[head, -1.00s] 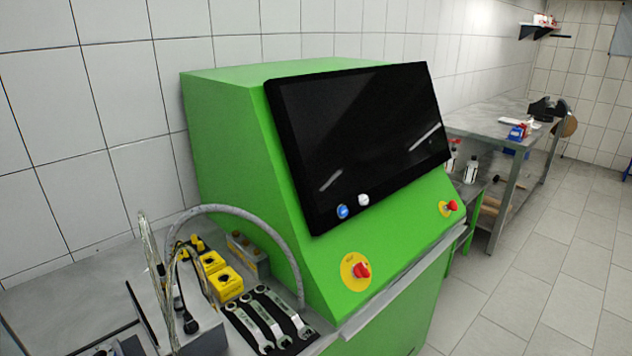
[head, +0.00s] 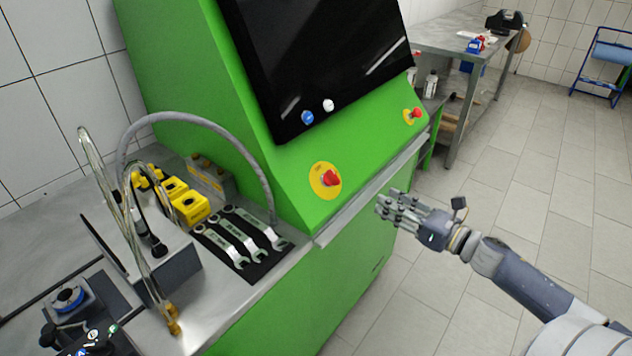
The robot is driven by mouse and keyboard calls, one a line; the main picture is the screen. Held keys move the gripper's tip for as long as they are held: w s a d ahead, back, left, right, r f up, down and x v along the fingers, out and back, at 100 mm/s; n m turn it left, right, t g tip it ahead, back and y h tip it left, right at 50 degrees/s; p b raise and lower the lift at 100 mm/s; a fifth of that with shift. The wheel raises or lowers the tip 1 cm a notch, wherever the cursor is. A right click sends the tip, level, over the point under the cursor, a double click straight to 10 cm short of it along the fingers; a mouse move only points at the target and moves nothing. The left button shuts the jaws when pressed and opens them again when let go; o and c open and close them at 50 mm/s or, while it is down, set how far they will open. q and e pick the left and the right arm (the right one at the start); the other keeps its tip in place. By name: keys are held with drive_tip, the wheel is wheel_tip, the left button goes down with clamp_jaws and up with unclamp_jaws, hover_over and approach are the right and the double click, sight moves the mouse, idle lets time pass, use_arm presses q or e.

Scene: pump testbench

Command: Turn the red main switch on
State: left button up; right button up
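The red main switch (head: 332,178) is a red knob on a round yellow plate, on the sloped green front panel of the test bench (head: 292,172). A second red knob (head: 416,113) on a smaller yellow plate sits further right on the same panel. My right gripper (head: 384,206) comes in from the right, in front of the panel's lower edge. It is right of and a little below the main switch, apart from it. Its fingers look spread and nothing shows between them. My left gripper is not in view.
A black screen (head: 322,55) with a blue and a white button is above the switches. Left are wrenches on a black mat (head: 266,262), yellow parts (head: 190,207) and a grey hose (head: 262,172). A metal ledge (head: 372,192) runs below the panel.

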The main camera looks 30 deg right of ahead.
sight(334, 173)
drive_tip(key=w+a+r+n, duration=0.1)
drive_tip(key=w+a, duration=0.1)
drive_tip(key=w, duration=0.1)
drive_tip(key=w+a+r+n+y+p, duration=0.1)
drive_tip(key=w+a, duration=0.1)
drive_tip(key=w, duration=0.1)
drive_tip(key=w+a+r+n, duration=0.1)
drive_tip(key=w+a, duration=0.2)
drive_tip(key=shift+w+r+y+p, duration=0.2)
drive_tip(key=shift+r+y+p, duration=0.15)
drive_tip(key=shift+y, duration=0.05)
drive_tip(key=shift+w+a+f, duration=0.1)
drive_tip(key=shift+w+a, duration=0.2)
drive_tip(key=shift+w, duration=0.35)
drive_tip(key=shift+c, duration=0.6)
drive_tip(key=c, duration=0.4)
drive_tip(key=shift+s, duration=0.15)
clamp_jaws()
